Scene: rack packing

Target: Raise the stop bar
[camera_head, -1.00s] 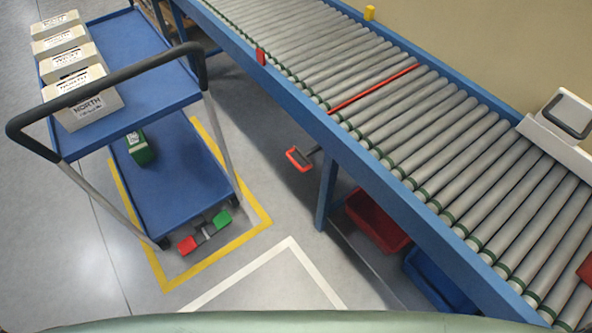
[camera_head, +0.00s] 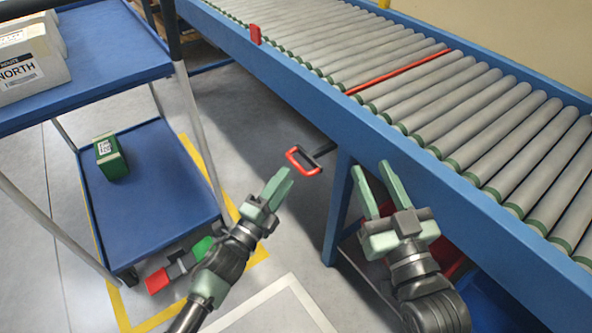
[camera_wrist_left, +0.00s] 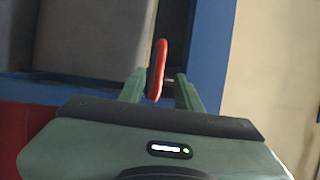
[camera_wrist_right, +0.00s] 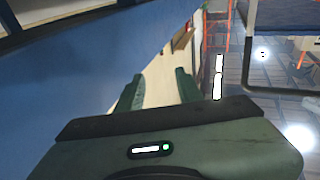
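A thin red bar (camera_head: 398,69) lies across the conveyor rollers, low between them. A red loop handle (camera_head: 304,160) on a dark lever (camera_head: 319,153) sticks out from under the conveyor's near side. My left gripper (camera_head: 280,180) is open and empty, just below and left of the handle in the head view. In the left wrist view, the red handle (camera_wrist_left: 157,68) appears edge-on ahead of and between the open fingers; no contact is clear. My right gripper (camera_head: 372,176) is open and empty, beside the conveyor's blue side rail, right of the handle.
A blue conveyor frame (camera_head: 300,106) with a leg (camera_head: 337,208) stands at right, a small red tab (camera_head: 255,34) on its edge. A blue two-shelf cart (camera_head: 160,190) stands at left with boxes and a green box (camera_head: 111,157).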

